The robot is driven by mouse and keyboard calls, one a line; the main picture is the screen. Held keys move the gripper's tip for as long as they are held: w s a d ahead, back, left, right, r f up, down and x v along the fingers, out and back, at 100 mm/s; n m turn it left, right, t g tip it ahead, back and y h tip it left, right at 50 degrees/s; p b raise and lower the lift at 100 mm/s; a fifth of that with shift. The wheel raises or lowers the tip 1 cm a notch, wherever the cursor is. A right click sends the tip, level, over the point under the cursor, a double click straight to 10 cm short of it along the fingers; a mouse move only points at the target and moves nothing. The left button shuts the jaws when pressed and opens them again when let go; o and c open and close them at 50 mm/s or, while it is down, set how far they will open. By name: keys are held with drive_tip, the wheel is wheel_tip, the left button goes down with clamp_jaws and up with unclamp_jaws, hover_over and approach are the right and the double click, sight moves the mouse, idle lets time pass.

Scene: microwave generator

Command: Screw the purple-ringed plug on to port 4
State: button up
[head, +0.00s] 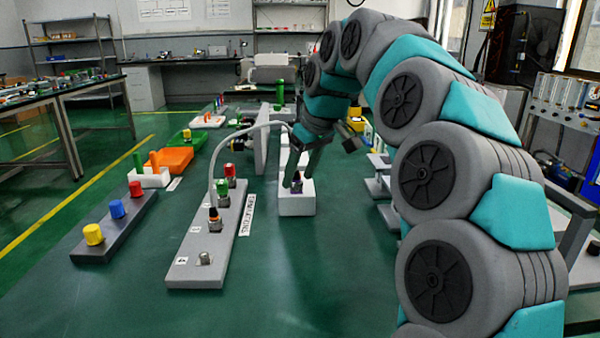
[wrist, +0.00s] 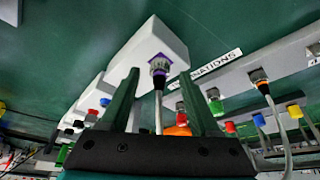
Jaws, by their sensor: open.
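The purple-ringed plug (head: 297,187) sits on a white block (head: 297,205) in the middle of the head view. In the wrist view the plug (wrist: 160,66) shows its purple ring and dark body, with a cable. My gripper (head: 298,181) is at the plug, pointing down. In the wrist view my gripper (wrist: 160,74) is open, with one green finger on each side of the plug.
The bar also carries an orange-ringed plug (head: 215,222) with a grey cable, and red (head: 223,186) and green caps. A dark rail (head: 105,238) with yellow, blue and red caps lies left. An orange tray (head: 172,160) is behind. Green floor between rail and bar is clear.

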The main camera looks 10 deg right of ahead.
drive_tip(key=v, duration=0.7)
drive_tip(key=shift+r, duration=0.35)
drive_tip(key=shift+s, duration=0.1)
